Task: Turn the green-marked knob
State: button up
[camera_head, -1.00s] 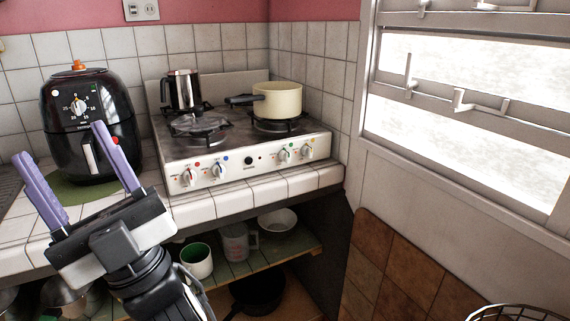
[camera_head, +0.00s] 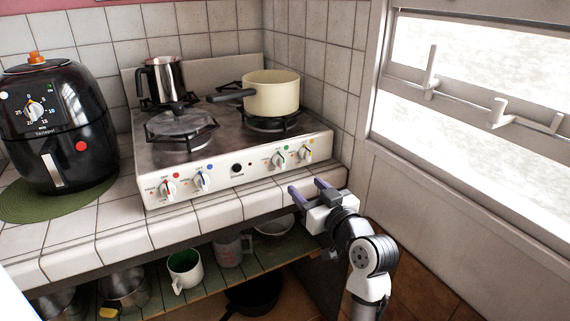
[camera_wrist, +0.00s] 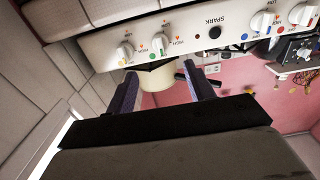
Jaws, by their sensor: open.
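The green-marked knob (camera_head: 279,158) is a white knob with a green dot beside it, on the front panel of the white stove (camera_head: 225,192). It is the left one of the right-hand pair. The knob (camera_wrist: 163,37) also shows in the wrist view, which looks upside down. My gripper (camera_head: 306,187) has purple fingers, spread apart and empty. It is near the counter's front edge, below and a little right of the knob, apart from it. In the wrist view my gripper (camera_wrist: 159,88) has its fingers on either side below the panel.
The yellow-marked knob (camera_head: 304,153) is close on the right. The black spark button (camera_head: 237,168) and blue-marked knob (camera_head: 202,181) are to the left. A cream pot (camera_head: 271,95) and a metal pitcher (camera_head: 164,80) stand on top. The window wall is on the right.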

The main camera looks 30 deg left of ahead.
aim_at(284, 164)
jog(key=p+x, duration=0.2)
jog(key=x, duration=0.9)
jog(key=shift+w+a, duration=0.15)
jog(key=shift+a, duration=0.15)
jog(key=shift+c, duration=0.3)
